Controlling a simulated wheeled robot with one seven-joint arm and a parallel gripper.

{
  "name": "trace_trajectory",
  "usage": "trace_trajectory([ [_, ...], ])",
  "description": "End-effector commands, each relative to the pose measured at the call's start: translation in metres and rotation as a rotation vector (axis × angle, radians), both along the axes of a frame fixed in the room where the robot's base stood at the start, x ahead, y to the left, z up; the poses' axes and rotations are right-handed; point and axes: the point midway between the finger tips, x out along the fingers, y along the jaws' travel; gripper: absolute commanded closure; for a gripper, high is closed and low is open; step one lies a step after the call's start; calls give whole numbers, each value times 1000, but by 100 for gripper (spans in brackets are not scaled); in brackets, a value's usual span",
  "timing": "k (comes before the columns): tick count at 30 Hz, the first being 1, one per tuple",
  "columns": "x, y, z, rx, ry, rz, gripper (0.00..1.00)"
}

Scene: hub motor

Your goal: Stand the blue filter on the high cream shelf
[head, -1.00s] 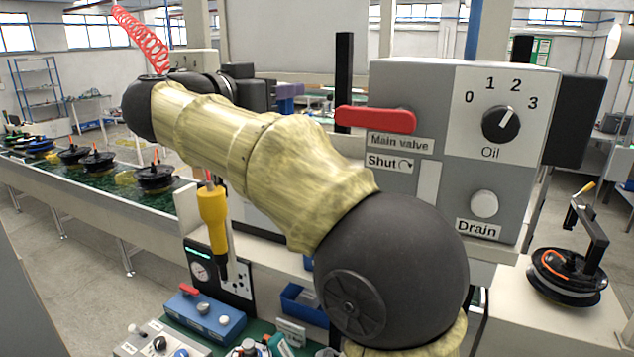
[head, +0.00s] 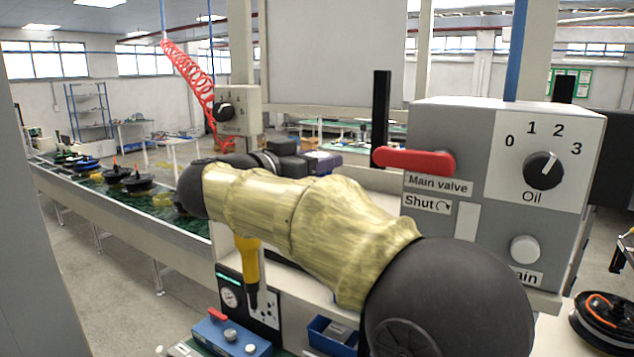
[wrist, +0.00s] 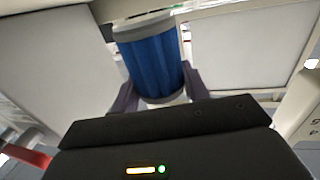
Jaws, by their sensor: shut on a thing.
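The blue filter (wrist: 155,62), a pleated blue cylinder with grey end bands, shows in the wrist view, tilted slightly in the picture. My gripper (wrist: 160,90) is shut on it, with a dark finger on each side. In the head view my gripper (head: 318,160) is beyond my arm, near the cream shelf (head: 372,180) behind the grey valve box. The filter cannot be made out there. A cream edge (wrist: 215,10) crosses the top of the wrist view above the filter. Whether the filter touches the shelf cannot be told.
The grey valve box (head: 455,225) with a red handle (head: 413,160) stands right of my gripper, beside a black post (head: 381,118). A small dial box (head: 238,112) and a red coiled hose (head: 190,75) are at left. A pale panel (head: 335,50) stands behind.

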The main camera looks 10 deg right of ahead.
Motion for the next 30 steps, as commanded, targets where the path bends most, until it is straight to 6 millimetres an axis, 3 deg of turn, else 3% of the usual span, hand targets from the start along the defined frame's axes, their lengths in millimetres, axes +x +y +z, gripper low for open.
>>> trace_trajectory([
  [10, 0, 0, -38, -2, 5, 0, 80],
  [22, 0, 0, -44, 0, 0, 0, 80],
  [23, 0, 0, -44, -1, 1, 0, 51],
  [25, 0, 0, -44, 0, 1, 0, 37],
  [26, 0, 0, -44, 0, 1, 0, 33],
  [30, 0, 0, -44, 0, 1, 0, 33],
])
